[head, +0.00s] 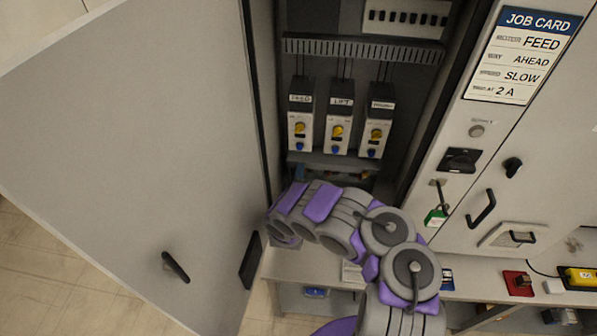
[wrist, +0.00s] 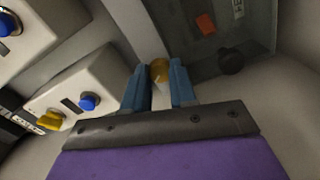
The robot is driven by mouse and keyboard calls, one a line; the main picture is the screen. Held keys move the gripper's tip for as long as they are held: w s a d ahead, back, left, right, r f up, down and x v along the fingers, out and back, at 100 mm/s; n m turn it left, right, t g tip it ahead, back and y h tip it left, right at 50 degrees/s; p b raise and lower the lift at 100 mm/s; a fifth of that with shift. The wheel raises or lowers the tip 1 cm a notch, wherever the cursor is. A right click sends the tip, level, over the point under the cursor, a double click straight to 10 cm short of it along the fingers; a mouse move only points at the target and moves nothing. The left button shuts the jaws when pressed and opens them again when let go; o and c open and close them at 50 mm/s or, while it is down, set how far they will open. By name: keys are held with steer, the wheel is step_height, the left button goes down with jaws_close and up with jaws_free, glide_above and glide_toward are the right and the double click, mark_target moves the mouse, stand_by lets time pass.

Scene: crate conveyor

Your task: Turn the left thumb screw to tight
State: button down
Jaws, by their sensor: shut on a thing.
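In the wrist view the brass-coloured thumb screw (wrist: 159,70) sits between the two blue fingers of my gripper (wrist: 159,87). The fingers are shut on it, one on each side. A dark round knob (wrist: 230,62) stands to the right, apart from the fingers. I cannot tell whether it is a second thumb screw. How tight the held screw is does not show. In the head view my arm reaches into the lower part of the open cabinet, and the fingers and the screw are hidden there.
Three modules, FEED (head: 300,132), LIFT (head: 339,133) and a third (head: 375,135), carry yellow and blue knobs. The open door (head: 140,150) fills the left.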

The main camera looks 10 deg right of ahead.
steer(key=shift+s+f+m+p, duration=0.15)
steer(key=shift+m+p, duration=0.4)
steer(key=shift+m, duration=1.2)
steer(key=shift+s+f+m+p, duration=0.15)
steer(key=shift+m+p, duration=0.35)
steer(key=shift+m, duration=1.25)
steer(key=shift+w, duration=0.15)
steer(key=c, duration=0.9)
jaws_free()
steer(key=shift+w, duration=0.15)
steer(key=shift+r, duration=0.15)
